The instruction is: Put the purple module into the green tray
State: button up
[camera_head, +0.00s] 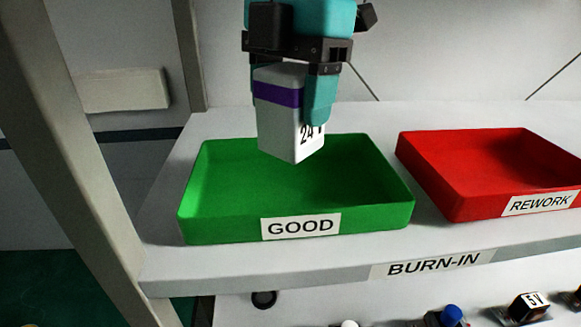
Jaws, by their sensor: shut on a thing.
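The purple module (281,122) is a white block with a purple band near its top and a label reading 24 with a partly hidden letter. My gripper (290,88) is shut on its upper part, with one teal finger in front on the right side. The module hangs slightly tilted over the green tray (230,225), which is marked GOOD. The tray looks empty. Whether the module's bottom touches the tray floor cannot be told, but it appears above it.
A red tray (455,200) marked REWORK stands to the right on the same shelf (330,262), labelled BURN-IN. A grey upright post (75,150) runs along the left. Below the shelf are a blue knob (451,314) and other small parts.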

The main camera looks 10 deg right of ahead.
aim_at(292, 147)
jog(key=shift+f+b, duration=0.6)
jog(key=shift+f, duration=2.3)
jog(key=shift+f, duration=0.2)
jog(key=o, duration=1.1)
jog(key=shift+o, duration=0.2)
jog(key=shift+r, duration=0.1)
jog(key=r+p, duration=0.2)
jog(key=r, duration=0.2)
jog(key=r+p, duration=0.2)
jog(key=r, duration=0.2)
jog(key=w+d+r+p, duration=0.1)
jog(key=r+p, duration=0.2)
jog(key=r, duration=0.1)
